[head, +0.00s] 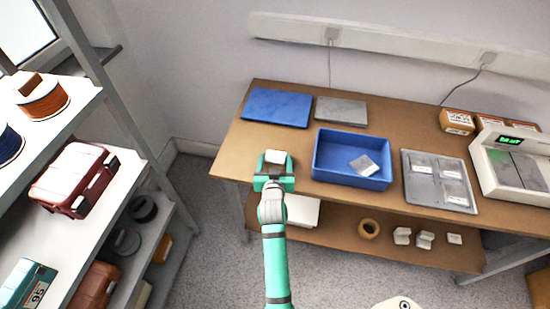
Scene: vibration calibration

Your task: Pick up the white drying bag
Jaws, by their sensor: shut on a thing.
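My green gripper (274,163) is at the left front part of the wooden table, left of the blue bin. It is shut on a small white item (275,157) that looks like the white drying bag. The gripper hides part of it, and I cannot tell whether it touches the table. A grey-white packet (364,166) lies inside the blue bin (335,176). Several small pale packets (453,187) lie on the grey tray (410,195) to the right of the bin.
The wooden table (225,163) also holds a blue mat (276,107), a grey mat (341,111), a scale (497,165) and small orange-brown boxes (456,121). A shelf (100,225) with cases and spools stands at left. Bare wood lies between mats and bin.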

